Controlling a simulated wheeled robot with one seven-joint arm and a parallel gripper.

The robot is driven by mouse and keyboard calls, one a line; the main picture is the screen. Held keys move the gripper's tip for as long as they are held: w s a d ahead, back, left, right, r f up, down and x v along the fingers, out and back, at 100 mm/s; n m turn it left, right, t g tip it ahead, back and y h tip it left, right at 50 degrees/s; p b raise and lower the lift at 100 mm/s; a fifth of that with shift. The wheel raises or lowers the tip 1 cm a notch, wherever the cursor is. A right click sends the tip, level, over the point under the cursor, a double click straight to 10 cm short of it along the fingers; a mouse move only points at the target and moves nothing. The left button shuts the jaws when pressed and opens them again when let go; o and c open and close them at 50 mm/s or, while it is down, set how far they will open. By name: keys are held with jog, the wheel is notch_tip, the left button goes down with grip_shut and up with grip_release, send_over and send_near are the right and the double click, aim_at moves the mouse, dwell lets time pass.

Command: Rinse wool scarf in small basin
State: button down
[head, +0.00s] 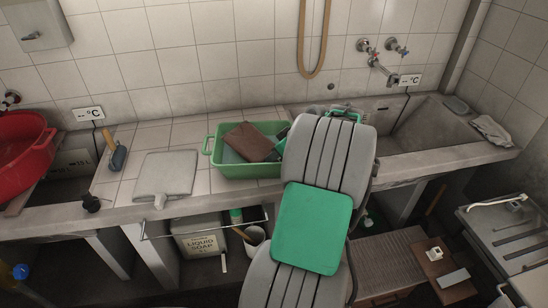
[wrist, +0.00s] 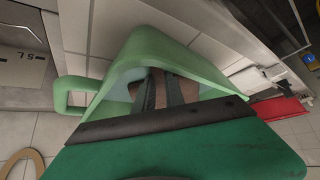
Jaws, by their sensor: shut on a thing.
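The small green basin (head: 263,170) stands on the tiled counter, left of the right-hand sink; its green wall also shows in the wrist view (wrist: 190,50). A folded brown cloth, apparently the wool scarf (head: 247,142), lies inside it, tilted toward the rim; brown fabric shows in the wrist view (wrist: 186,86). My gripper (wrist: 164,84) reaches down into the basin with its dark fingers close together, shut on the brown scarf. A pale grey-blue surface shows inside the basin; I cannot tell the water level.
A red tub (head: 28,160) stands over the left sink. The concrete sink (head: 425,130) with a wall tap (head: 380,68) is right of my arm. A grey cloth (head: 490,130) lies on the right ledge.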

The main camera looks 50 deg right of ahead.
notch_tip(320, 180, up, 10)
jog(key=p, duration=0.6)
jog(key=shift+r, duration=0.2)
